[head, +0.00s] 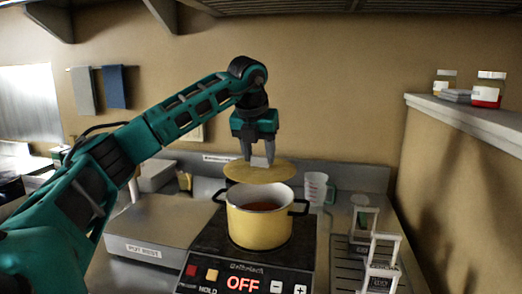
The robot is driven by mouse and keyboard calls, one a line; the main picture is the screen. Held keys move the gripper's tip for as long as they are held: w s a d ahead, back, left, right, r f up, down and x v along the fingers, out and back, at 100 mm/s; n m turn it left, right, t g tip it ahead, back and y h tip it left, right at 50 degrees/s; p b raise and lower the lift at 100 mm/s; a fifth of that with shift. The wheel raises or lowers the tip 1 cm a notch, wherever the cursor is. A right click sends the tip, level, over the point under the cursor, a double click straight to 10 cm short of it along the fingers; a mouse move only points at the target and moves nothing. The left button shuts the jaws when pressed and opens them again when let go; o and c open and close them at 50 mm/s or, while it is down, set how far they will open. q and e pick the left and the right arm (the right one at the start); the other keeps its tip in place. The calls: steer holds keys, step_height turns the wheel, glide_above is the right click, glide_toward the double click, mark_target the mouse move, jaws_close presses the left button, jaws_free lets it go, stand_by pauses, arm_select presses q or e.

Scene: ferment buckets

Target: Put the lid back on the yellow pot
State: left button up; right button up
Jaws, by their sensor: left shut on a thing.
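The yellow pot (259,224) stands upright on a black cooker whose display reads OFF. Its top is open and a reddish-brown content (262,205) shows inside. The round, flat tan lid (252,172) is above and slightly behind the pot, roughly level and apart from the rim. My left gripper (258,158) points down at the lid's middle and is shut on a light grey piece there, which looks like the lid's knob. The fingers partly hide that piece. My right gripper is not in view.
A "POT REST" platform (160,232) stands left of the cooker (222,262). A drying rack with light frames (383,252) stands at right. A wall shelf (465,120) holds small containers.

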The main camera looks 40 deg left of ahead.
mark_target(259, 167)
arm_select(q)
step_height(259, 167, down, 4)
steer(key=b, duration=0.3)
steer(key=shift+r, duration=0.1)
steer(key=shift+f+b, duration=0.4)
steer(key=shift+f, duration=0.45)
steer(key=shift+r+p, duration=0.1)
steer(key=shift+p, duration=0.35)
stand_by(0.3)
steer(key=shift+f, duration=0.2)
stand_by(0.7)
stand_by(0.6)
steer(key=o, duration=1.6)
